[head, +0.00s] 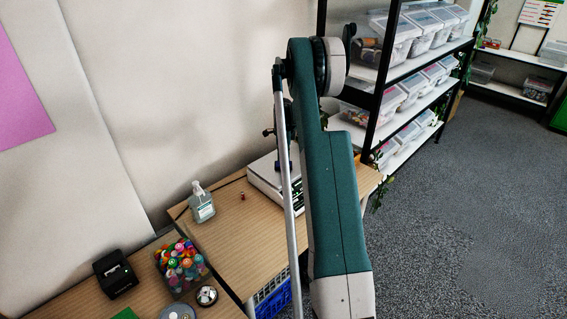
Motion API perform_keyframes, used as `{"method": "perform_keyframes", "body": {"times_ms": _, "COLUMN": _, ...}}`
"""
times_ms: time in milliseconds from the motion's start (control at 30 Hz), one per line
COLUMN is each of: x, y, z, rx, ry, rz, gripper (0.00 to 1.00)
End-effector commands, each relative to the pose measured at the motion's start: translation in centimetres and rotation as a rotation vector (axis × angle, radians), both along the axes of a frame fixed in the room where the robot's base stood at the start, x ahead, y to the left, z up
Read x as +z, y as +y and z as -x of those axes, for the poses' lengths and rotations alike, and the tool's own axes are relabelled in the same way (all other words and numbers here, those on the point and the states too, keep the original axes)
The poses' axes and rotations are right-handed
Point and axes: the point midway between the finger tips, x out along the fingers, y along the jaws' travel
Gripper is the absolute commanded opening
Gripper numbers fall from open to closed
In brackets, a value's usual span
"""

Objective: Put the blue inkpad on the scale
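The white scale (262,182) stands on the wooden table against the wall, partly hidden behind my arm. My gripper (283,160) seems to hang over the scale. It is mostly hidden behind my arm links, so I cannot tell whether it is open or shut or whether it holds anything. I cannot make out a blue inkpad anywhere in the head view; it may be hidden behind my arm.
A soap pump bottle (202,205) and a tiny reddish object (242,195) stand left of the scale. Nearer are a box of colourful markers (182,268), a black device (115,274) and a small round container (206,295). Shelves with clear bins (400,97) stand behind; a blue crate (273,301) is below.

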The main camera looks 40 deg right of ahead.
Motion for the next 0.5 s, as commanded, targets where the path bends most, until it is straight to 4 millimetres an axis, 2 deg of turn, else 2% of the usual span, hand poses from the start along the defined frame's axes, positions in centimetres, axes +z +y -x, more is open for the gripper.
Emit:
{"method": "perform_keyframes", "body": {"times_ms": 333, "x": -0.35, "y": 0.01, "z": 0.01, "rx": 0.0, "ry": 0.0, "rz": 0.0, "gripper": 0.23}}
{"method": "perform_keyframes", "body": {"times_ms": 367, "x": -0.36, "y": 0.01, "z": 0.01, "rx": 0.0, "ry": 0.0, "rz": 0.0, "gripper": 0.37}}
{"method": "perform_keyframes", "body": {"times_ms": 467, "x": -0.28, "y": 0.01, "z": 0.01, "rx": 0.0, "ry": 0.0, "rz": 0.0, "gripper": 0.51}}
{"method": "perform_keyframes", "body": {"times_ms": 500, "x": -0.28, "y": 0.01, "z": 0.01, "rx": 0.0, "ry": 0.0, "rz": 0.0, "gripper": 0.51}}
